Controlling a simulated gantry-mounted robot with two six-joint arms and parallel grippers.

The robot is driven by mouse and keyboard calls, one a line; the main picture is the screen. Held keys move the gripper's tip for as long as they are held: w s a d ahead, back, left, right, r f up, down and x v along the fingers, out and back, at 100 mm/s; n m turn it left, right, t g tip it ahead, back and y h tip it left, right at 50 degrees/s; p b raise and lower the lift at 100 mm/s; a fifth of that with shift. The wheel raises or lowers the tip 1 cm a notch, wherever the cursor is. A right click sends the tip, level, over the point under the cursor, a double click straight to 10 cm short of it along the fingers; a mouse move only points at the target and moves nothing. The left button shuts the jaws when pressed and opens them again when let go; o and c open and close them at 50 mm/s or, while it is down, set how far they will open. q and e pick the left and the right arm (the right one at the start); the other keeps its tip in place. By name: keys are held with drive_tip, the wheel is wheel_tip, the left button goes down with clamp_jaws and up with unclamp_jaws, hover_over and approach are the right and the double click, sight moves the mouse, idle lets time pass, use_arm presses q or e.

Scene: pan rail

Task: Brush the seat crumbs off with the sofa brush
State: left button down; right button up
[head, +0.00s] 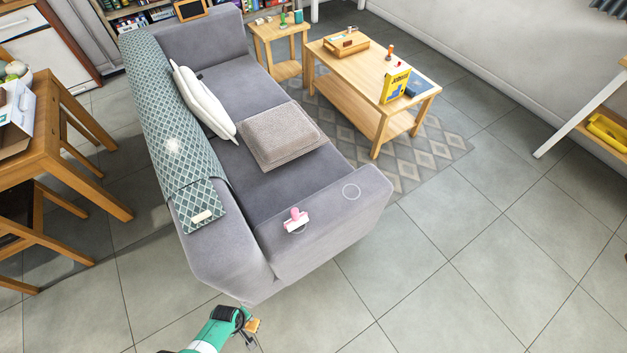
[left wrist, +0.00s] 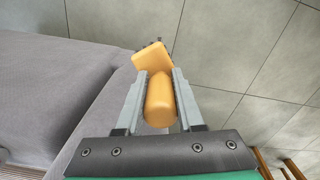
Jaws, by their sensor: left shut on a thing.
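My left gripper (head: 246,333) is at the bottom of the head view, just off the near end of the grey sofa (head: 225,264). It is shut on the handle of the orange-yellow sofa brush (head: 254,325). In the left wrist view the brush handle lies between the two fingers (left wrist: 159,97), and the brush head (left wrist: 152,59) with dark bristles points away beyond the fingertips. The brush is over the floor beside the sofa, apart from the seat (head: 285,182). I cannot make out crumbs on the seat. My right gripper is not in view.
A patterned throw (head: 165,125) covers the backrest. A coffee table (head: 350,85) stands beyond. Floor (head: 470,270) at right is clear.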

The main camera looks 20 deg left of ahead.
use_arm(q)
wheel_tip(320, 180, up, 5)
drive_tip(key=p, duration=0.5)
drive_tip(key=shift+r, duration=0.15)
